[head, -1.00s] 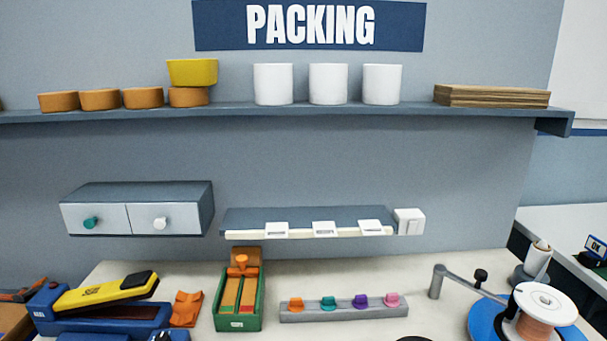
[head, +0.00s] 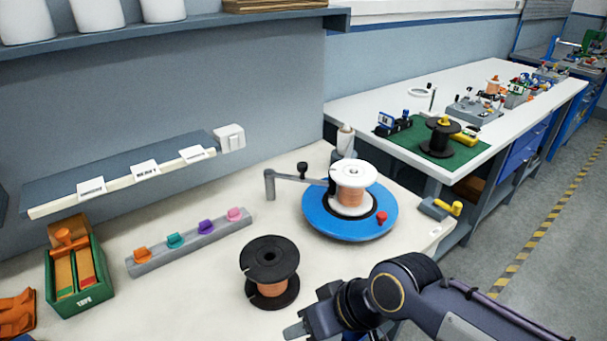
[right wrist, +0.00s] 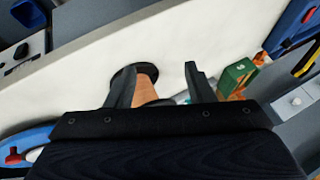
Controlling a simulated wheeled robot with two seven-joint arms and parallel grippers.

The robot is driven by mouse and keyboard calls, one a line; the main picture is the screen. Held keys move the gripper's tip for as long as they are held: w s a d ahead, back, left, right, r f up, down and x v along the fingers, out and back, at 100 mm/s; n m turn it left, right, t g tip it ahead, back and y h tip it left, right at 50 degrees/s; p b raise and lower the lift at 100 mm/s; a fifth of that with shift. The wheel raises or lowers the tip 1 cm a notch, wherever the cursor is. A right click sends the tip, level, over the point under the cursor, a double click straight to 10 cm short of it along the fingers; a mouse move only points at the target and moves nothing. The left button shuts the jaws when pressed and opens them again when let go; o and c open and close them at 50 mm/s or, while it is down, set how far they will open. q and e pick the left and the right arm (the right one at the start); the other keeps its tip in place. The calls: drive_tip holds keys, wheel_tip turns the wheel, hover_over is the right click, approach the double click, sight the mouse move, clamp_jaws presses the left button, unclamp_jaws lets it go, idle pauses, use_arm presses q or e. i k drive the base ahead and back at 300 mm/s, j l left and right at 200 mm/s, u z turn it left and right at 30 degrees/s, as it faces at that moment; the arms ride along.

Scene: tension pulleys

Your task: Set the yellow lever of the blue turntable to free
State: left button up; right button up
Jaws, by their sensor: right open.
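The blue turntable (head: 318,222) lies flat on the bench in the head view, with a white spool of copper wire (head: 352,188) on it and a red knob (head: 381,217) near its rim. A yellow lever (head: 456,208) sits on a small grey block just right of the turntable, at the bench edge. The lever's setting marks are too small to read. My right gripper (head: 298,331) is open, low in the head view, in front of the turntable and apart from it. In the right wrist view its fingers (right wrist: 157,72) are empty; the turntable (right wrist: 38,135) shows at lower left.
A black spool with copper wire (head: 271,260) stands near my right gripper. A grey rail with coloured clips (head: 190,243) and a green tape box (head: 97,283) lie to the left. A second bench (head: 385,90) is behind right.

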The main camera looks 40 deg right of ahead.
sight(457, 210)
drive_tip(key=k+l, duration=0.2)
drive_tip(key=z, duration=0.5)
drive_tip(key=l+z, duration=0.15)
drive_tip(key=z, duration=0.85)
drive_tip(key=l+z, duration=0.15)
drive_tip(key=z, duration=0.3)
drive_tip(key=i+l+u, duration=0.1)
drive_tip(key=l+u, duration=0.45)
drive_tip(key=u, duration=0.15)
drive_tip(key=i, duration=0.05)
